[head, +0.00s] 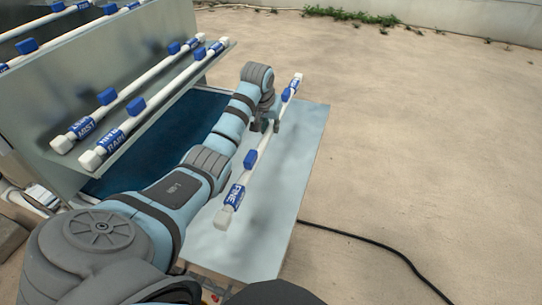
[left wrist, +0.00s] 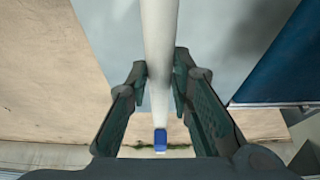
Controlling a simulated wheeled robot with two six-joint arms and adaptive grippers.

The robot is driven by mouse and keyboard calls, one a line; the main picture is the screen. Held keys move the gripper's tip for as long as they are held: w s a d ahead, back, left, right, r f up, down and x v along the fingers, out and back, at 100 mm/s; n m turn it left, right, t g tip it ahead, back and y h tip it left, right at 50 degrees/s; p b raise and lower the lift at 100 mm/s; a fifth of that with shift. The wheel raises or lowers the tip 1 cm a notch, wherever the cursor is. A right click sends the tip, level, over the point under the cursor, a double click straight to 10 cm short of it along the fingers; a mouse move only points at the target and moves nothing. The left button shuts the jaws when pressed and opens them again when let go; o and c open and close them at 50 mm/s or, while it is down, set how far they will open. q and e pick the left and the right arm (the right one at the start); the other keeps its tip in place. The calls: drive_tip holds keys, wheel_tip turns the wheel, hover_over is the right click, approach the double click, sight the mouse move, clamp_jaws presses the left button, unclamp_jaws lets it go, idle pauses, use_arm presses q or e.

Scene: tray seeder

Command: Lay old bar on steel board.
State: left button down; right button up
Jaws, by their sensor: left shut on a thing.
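A long white bar (head: 262,150) with blue clips and a blue label that seems to read FINE runs diagonally over the pale steel board (head: 253,258). Its near end has a white cap. My left gripper (head: 263,126) is shut on this bar near its far half. In the left wrist view the bar (left wrist: 160,30) passes between the two fingers (left wrist: 163,86), with a blue clip beyond them. The bar is over the board, its far end near or past the board's far edge. I cannot tell whether it touches the board. My right gripper is out of view.
A grey rack (head: 180,95) at the left holds similar white bars, two labelled MIST (head: 118,103) and RAIN (head: 152,107), with more on an upper shelf. A dark blue surface (head: 150,130) lies below it. A black cable (head: 375,243) crosses the sandy ground at right.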

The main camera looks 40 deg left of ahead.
sight(265, 137)
use_arm(q)
wheel_tip(265, 137, down, 12)
drive_tip(key=shift+r+b, duration=0.1)
drive_tip(key=shift+b, duration=0.95)
drive_tip(key=c, duration=1.4)
unclamp_jaws()
drive_tip(key=shift+d, duration=0.1)
drive_tip(key=p+v, duration=0.4)
drive_tip(key=v, duration=0.7)
drive_tip(key=shift+r, duration=0.1)
drive_tip(key=shift+s+d+r, duration=0.1)
drive_tip(key=shift+s+r, duration=0.1)
drive_tip(key=shift+r, duration=0.15)
